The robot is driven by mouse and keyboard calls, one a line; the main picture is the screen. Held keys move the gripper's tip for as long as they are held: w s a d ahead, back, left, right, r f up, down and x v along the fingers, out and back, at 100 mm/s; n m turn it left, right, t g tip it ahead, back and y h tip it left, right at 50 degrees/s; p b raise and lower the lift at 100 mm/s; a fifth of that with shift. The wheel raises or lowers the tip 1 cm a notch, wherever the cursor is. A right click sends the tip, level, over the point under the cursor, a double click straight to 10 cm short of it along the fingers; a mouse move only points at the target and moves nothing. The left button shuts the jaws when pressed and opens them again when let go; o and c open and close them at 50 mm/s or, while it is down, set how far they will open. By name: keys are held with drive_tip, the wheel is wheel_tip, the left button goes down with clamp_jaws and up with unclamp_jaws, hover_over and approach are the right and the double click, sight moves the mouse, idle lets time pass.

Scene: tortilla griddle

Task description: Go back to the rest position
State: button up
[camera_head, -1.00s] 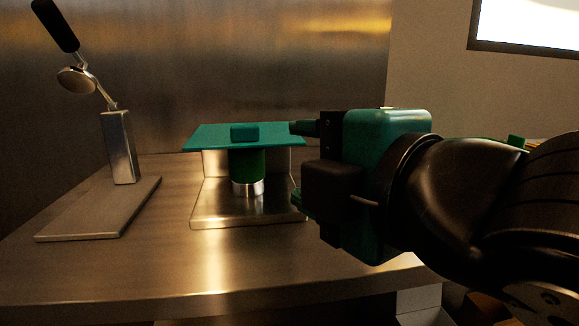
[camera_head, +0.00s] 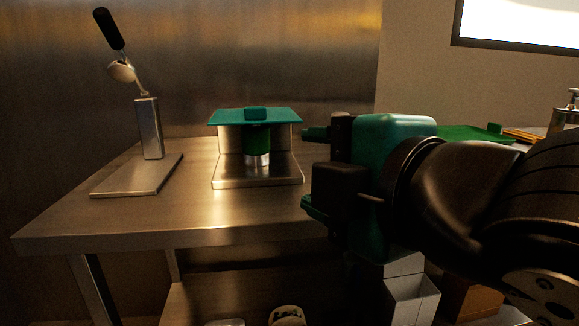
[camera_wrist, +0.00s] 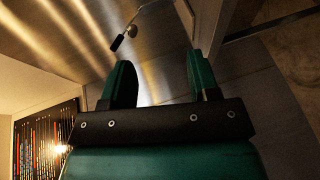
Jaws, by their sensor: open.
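My gripper (camera_head: 308,169) is open and empty, at the right of the head view, with its fingers pointing left. It is in the air in front of the steel table's right side, apart from everything there. In the wrist view, the two green fingers (camera_wrist: 160,85) stand wide apart with nothing between them. My dark arm fills the lower right of the head view.
On the steel table (camera_head: 110,220) stand a press with a raised black handle (camera_head: 110,28) and a green-topped stand (camera_head: 282,117) holding a dark green cylinder (camera_head: 256,142). A pale bin (camera_head: 412,300) is below right. The table's front left is clear.

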drive_tip(key=d+f+m+g+h, duration=0.4)
drive_tip(key=d+f+m+g, duration=0.25)
drive_tip(key=f+m, duration=0.4)
drive_tip(key=s+d+f+m+g, duration=0.5)
drive_tip(key=s+g, duration=0.2)
wheel_tip(320, 180, up, 20)
drive_tip(key=p, duration=2)
drive_tip(key=shift+s, duration=0.15)
drive_tip(key=shift+f, duration=0.1)
